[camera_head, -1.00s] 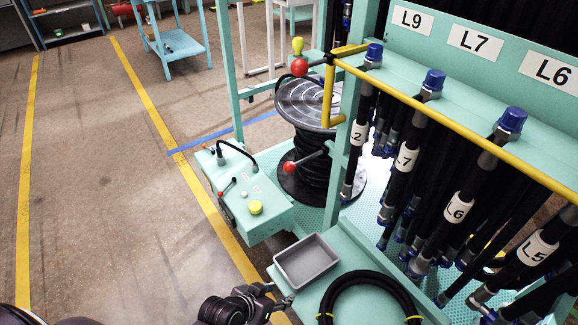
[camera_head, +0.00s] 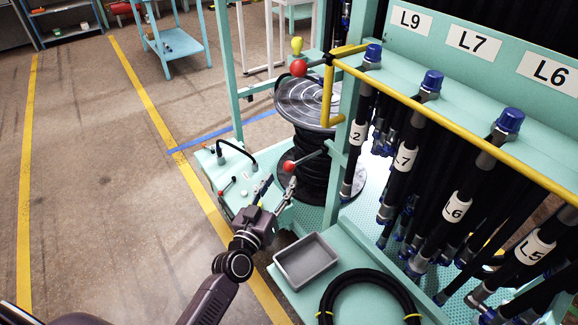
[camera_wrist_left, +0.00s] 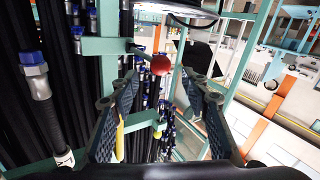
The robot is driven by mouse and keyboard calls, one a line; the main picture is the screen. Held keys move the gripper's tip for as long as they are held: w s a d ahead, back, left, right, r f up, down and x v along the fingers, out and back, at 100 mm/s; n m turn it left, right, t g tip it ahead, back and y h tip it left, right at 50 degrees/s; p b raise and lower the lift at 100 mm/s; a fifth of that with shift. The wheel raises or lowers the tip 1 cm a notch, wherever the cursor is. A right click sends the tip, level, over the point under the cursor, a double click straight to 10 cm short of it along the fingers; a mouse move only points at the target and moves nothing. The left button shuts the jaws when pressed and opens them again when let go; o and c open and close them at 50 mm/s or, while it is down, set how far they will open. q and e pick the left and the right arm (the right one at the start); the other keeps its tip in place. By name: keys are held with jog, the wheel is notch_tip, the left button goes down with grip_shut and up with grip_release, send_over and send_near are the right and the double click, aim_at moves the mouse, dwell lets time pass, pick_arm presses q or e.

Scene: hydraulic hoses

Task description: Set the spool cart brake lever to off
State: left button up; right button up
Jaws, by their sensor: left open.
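A lever with a red ball knob (camera_head: 289,166) on a short dark rod sticks out from the teal post beside the hose spool (camera_head: 311,155). My left gripper (camera_head: 277,188) is open and empty just below and in front of this knob, its fingers pointing up towards it. In the left wrist view the red knob (camera_wrist_left: 160,65) shows beyond and between the open fingers, apart from them. A second red ball (camera_head: 298,68) sits higher, near the yellow rail. I cannot tell from any label which lever is the brake. My right gripper is not in view.
A grey tray (camera_head: 306,260) and a coiled black hose (camera_head: 368,283) lie on the front shelf. Hanging labelled hoses (camera_head: 458,205) and a yellow rail (camera_head: 440,112) fill the right. Floor at left is clear.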

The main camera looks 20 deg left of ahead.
aim_at(286, 170)
pick_arm(q)
jog(key=w, duration=0.7)
jog(key=shift+w+d, duration=0.25)
jog(key=shift+w, duration=0.05)
jog(key=shift+a, duration=0.1)
grip_shut()
